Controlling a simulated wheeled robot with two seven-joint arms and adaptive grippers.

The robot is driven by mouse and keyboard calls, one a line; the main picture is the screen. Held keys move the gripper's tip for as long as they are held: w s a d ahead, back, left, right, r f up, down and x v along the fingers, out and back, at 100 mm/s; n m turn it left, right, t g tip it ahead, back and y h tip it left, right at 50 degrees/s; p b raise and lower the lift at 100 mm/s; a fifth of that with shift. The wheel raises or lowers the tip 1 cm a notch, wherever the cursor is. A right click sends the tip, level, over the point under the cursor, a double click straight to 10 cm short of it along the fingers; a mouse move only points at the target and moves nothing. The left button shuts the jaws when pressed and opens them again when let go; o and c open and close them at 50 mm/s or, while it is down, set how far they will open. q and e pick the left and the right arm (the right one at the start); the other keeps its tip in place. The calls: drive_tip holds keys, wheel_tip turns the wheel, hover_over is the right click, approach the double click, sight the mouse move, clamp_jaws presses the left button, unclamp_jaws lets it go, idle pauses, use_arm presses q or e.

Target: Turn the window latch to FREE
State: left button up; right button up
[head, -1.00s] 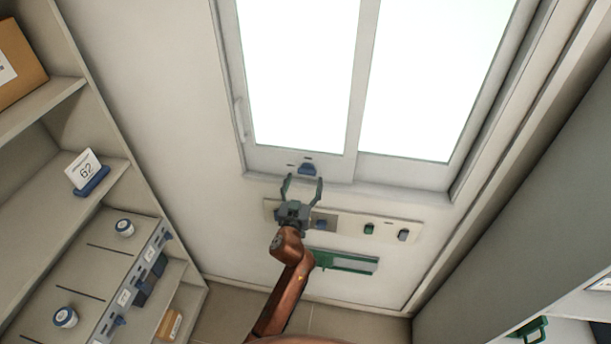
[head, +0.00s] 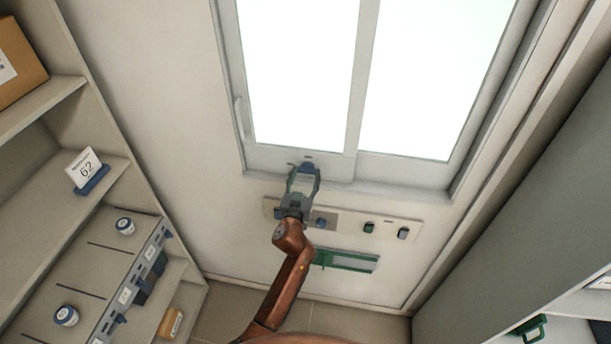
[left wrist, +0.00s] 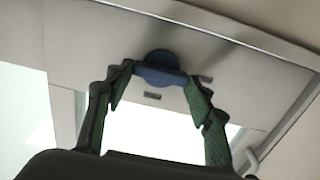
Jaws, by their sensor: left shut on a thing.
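The blue window latch (head: 306,168) sits on the bottom rail of the left window pane. In the left wrist view the latch (left wrist: 161,62) shows a round base and a bar across it. My left gripper (head: 304,178) reaches up to the latch and is shut on it, with one fingertip at each end of the bar in the left wrist view (left wrist: 159,75). Two small dark marks lie beside the latch, too small to read. My right gripper is not in view.
Below the sill is a pale panel (head: 388,228) with several small blue, green and grey knobs. A green-framed holder (head: 348,261) hangs beneath it. Shelves (head: 40,215) with jars and a "62" card stand at left. A grey cabinet (head: 520,210) is at right.

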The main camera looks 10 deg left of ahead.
use_arm(q)
drive_tip(key=shift+c, duration=1.4)
drive_tip(key=shift+m, duration=0.3)
drive_tip(key=m, duration=0.3)
drive_tip(key=shift+m, duration=0.4)
drive_tip(key=m, duration=0.4)
drive_tip(key=shift+d+f+m, duration=0.1)
drive_tip(key=shift+m, duration=0.2)
drive_tip(key=m, duration=0.4)
drive_tip(key=shift+d+f+m+p, duration=0.15)
drive_tip(key=shift+m+p, duration=0.4)
drive_tip(key=shift+m, duration=1.85)
